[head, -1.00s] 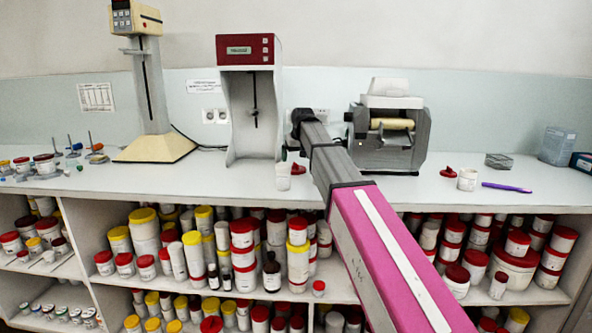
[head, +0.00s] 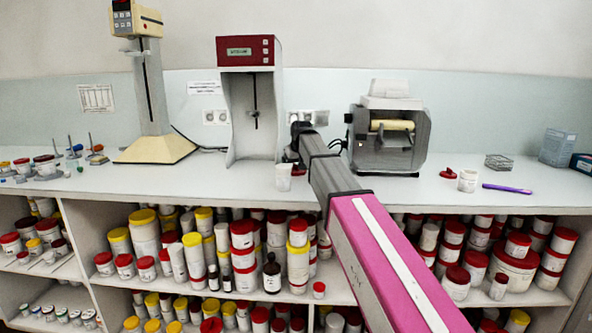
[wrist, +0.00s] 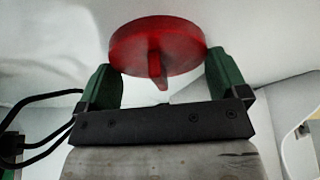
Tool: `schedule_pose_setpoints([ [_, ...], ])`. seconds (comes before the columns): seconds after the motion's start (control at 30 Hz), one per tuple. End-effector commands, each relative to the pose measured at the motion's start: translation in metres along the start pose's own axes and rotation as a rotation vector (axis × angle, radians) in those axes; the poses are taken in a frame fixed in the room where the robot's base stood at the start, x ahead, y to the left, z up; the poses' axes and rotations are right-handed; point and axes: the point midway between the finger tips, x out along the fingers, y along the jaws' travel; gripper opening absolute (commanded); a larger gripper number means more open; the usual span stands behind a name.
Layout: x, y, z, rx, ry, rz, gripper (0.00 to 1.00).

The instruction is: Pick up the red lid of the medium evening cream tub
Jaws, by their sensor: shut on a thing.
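In the wrist view the round red lid (wrist: 180,46), with a raised grip on it, sits between the two green fingers of my gripper (wrist: 163,78). My gripper is shut on the lid. In the head view the gripper is mostly hidden by my arm, near the front of the red-topped machine. An open white tub (head: 283,178) stands on the counter just below and left of it. Another white tub (head: 467,181) stands farther right, with a second red lid (head: 449,174) lying beside it. I cannot read the tub labels.
The red-topped machine (head: 249,53) and a grey roller machine (head: 390,140) stand at the back of the counter (head: 225,185). A purple pen (head: 507,189) and a wire basket (head: 498,162) lie at right. Shelves below hold many tubs.

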Motion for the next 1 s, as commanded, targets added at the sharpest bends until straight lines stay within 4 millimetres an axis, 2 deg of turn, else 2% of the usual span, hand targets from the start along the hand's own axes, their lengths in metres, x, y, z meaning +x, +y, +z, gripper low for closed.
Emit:
schedule_pose_setpoints([
  [0.27, -0.012, 0.000, -0.005, 0.000, 0.001, 0.000, 0.70],
  [0.43, -0.037, 0.000, -0.017, 0.000, 0.002, 0.000, 0.70],
  [0.6, -0.071, -0.024, 0.007, -0.002, 0.002, 0.000, 0.70],
  [0.8, -0.106, -0.049, 0.026, -0.001, 0.002, -0.001, 0.70],
  [1.0, -0.128, -0.065, 0.038, -0.001, 0.001, 0.000, 0.70],
])
